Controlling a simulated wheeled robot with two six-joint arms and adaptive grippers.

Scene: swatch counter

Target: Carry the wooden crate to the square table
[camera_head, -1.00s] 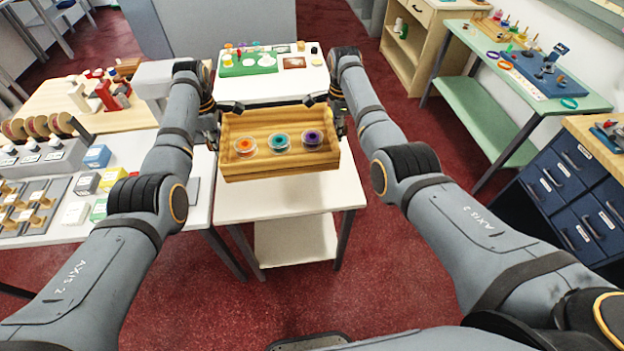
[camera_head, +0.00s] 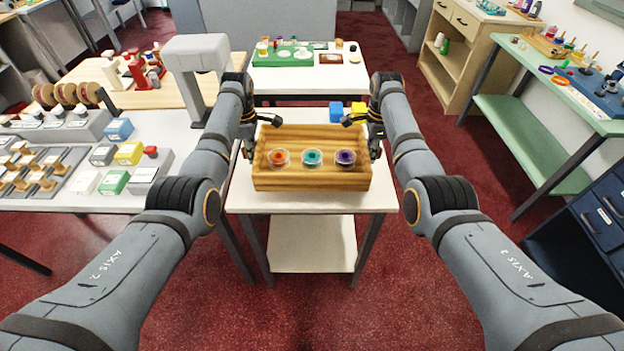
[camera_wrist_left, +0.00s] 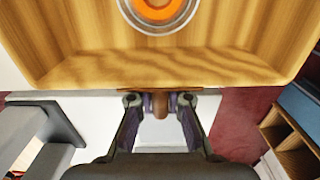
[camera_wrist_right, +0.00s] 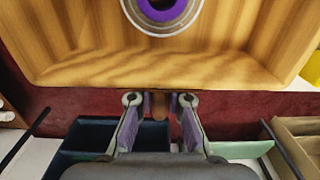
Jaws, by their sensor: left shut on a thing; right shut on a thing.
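The wooden crate (camera_head: 312,181) is an open, light-brown box, held level in front of me between both arms. In it lie round clear dishes with orange (camera_head: 278,158), teal (camera_head: 312,157) and purple (camera_head: 345,157) contents. My left gripper (camera_wrist_left: 160,105) is shut on a brown handle at the crate's left end. My right gripper (camera_wrist_right: 160,105) is shut on the like handle at the right end. In the head view the crate is over a white, roughly square table (camera_head: 376,199) with a lower shelf. I cannot tell whether it touches the top.
Blue and yellow blocks (camera_head: 358,111) show behind the crate. A white table (camera_head: 300,85) with a green tray (camera_head: 283,57) stands farther back. A counter with sample boxes (camera_head: 55,203) is at left, a green bench (camera_head: 550,95) at right. Red floor (camera_head: 455,165) is free at right.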

